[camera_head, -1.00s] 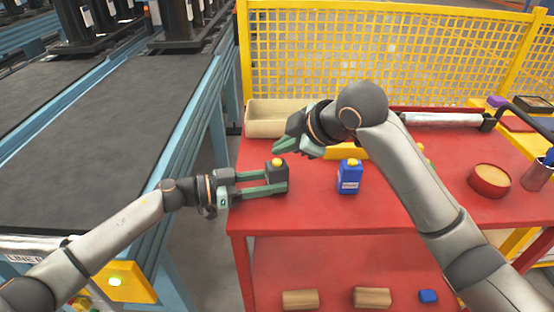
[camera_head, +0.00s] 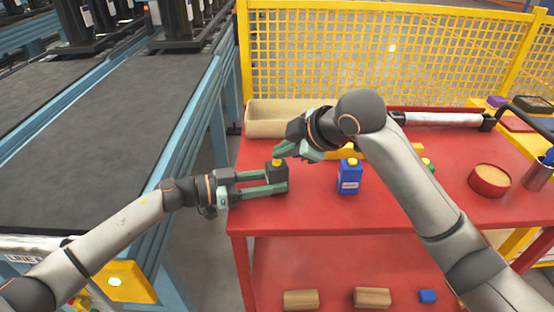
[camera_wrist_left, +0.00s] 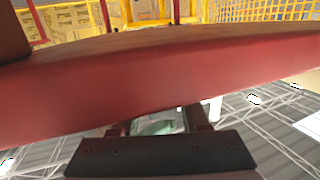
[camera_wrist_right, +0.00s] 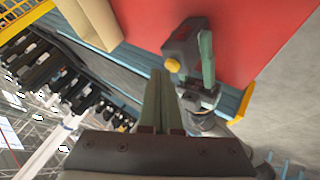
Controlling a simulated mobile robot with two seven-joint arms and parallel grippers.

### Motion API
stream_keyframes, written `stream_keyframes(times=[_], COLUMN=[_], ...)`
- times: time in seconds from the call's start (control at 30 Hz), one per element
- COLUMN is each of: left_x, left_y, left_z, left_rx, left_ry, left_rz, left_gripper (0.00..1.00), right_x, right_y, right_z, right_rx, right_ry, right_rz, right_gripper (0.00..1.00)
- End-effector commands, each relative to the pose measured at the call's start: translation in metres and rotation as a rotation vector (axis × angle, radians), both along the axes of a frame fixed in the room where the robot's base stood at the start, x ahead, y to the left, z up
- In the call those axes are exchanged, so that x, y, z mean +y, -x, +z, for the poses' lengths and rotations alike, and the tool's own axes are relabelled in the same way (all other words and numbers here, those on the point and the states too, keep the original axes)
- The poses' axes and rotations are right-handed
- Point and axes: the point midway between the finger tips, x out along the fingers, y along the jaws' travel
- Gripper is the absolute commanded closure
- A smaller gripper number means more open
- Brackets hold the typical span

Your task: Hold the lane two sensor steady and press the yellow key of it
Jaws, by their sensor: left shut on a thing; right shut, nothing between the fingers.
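A dark grey sensor (camera_head: 277,178) with a yellow key (camera_head: 277,162) on top stands upright near the red table's left edge. My left gripper (camera_head: 268,184) is shut on its body from the left. My right gripper (camera_head: 281,152) is shut and empty, its tips just above and beside the key in the head view. In the right wrist view the closed fingers (camera_wrist_right: 157,75) point close to the yellow key (camera_wrist_right: 172,65), and a small gap seems to show. Whether they touch is unclear. The left wrist view shows mostly the red table edge (camera_wrist_left: 150,80).
A blue sensor-like box (camera_head: 349,180) with a yellow top stands to the right. A beige bin (camera_head: 265,128) sits behind. A red round container (camera_head: 489,181) is further right. A yellow mesh fence (camera_head: 380,55) closes the back. A conveyor (camera_head: 90,130) runs at left.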

Motion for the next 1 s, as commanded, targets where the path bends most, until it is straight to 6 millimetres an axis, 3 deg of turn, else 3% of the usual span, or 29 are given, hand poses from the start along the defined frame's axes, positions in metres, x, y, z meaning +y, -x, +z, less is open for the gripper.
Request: stream_keyframes(times=[1.0], left_x=[0.0002], left_y=[0.0003], left_z=[-0.0014], left_rx=[0.002], left_ry=[-0.002], left_rz=[0.000], left_gripper=[0.86], right_x=[-0.0004], right_y=[0.0000], right_z=[-0.0088], right_rx=[0.002], right_ry=[0.002], right_rz=[0.000], right_gripper=[1.00])
